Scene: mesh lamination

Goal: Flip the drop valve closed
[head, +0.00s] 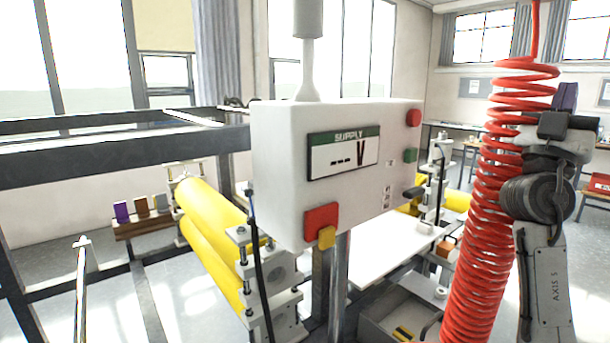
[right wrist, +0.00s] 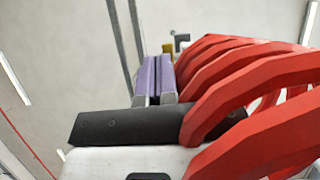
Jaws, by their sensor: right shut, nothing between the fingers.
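I cannot make out the drop valve for certain. In the right wrist view, a small yellow piece (right wrist: 167,48) and a dark grey piece (right wrist: 181,40) show beyond the fingertips, partly behind the red coils; they may belong to it. The red coiled hose (head: 487,190) hangs from above at the right of the head view and fills the right of the wrist view (right wrist: 250,85). My right gripper (head: 567,88) points up beside the upper coils, just right of them. Its purple fingers (right wrist: 158,68) are together, with nothing between them. My left gripper is not in view.
A white supply box (head: 290,150) with a "--- V" display hangs in the middle. Yellow rollers (head: 215,220) stand below it at left, near a white table (head: 390,255). A dark frame beam (head: 110,150) crosses the left. The coils crowd my right gripper's left side.

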